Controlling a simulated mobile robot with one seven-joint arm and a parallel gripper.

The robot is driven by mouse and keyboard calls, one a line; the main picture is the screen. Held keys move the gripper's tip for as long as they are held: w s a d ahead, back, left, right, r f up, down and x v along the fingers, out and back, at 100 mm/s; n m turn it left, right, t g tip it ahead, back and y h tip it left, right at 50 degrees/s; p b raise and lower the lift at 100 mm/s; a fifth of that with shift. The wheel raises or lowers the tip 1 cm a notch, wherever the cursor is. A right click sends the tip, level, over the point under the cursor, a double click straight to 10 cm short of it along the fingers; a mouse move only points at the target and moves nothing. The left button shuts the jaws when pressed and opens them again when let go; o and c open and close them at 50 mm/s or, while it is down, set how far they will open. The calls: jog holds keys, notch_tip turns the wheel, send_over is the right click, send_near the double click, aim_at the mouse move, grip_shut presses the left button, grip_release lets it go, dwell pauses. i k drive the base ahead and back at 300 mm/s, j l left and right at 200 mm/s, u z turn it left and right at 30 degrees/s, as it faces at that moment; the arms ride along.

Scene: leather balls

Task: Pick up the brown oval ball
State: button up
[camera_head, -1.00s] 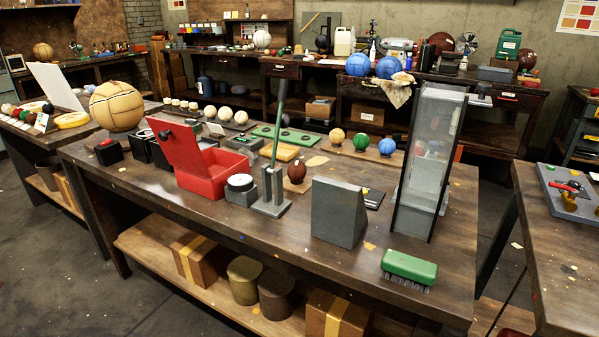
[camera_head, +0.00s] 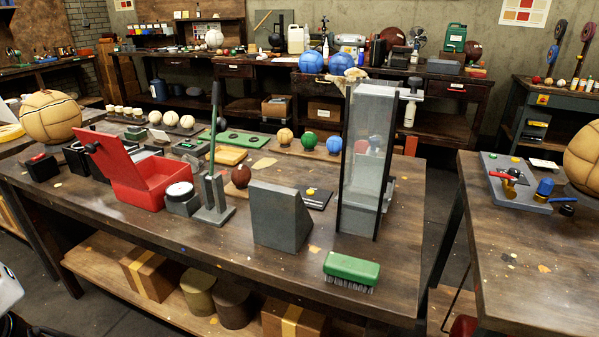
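Several brown balls are in view. Another dark red-brown ball (camera_head: 473,50) sits further right on that bench. I cannot tell for sure which is the oval one. My gripper is not in view; only a white and black part, probably of my arm, shows at the lower left edge.
The middle table (camera_head: 150,238) also holds an open red box (camera_head: 140,180), a grey wedge (camera_head: 281,216), a tall clear case (camera_head: 367,160) and a green brush (camera_head: 351,270). A gap of floor separates it from the right table (camera_head: 520,290). A large tan ball (camera_head: 583,158) sits there.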

aim_at(241, 175)
jog(key=i+j+z, duration=0.1)
jog(key=j+z, duration=0.85)
jog(key=j, duration=0.35)
jog(key=k+j+z, duration=0.2)
jog(key=j, duration=0.3)
jog(key=j+z, duration=0.15)
jog(key=j, duration=0.9)
jog(key=k, duration=0.05)
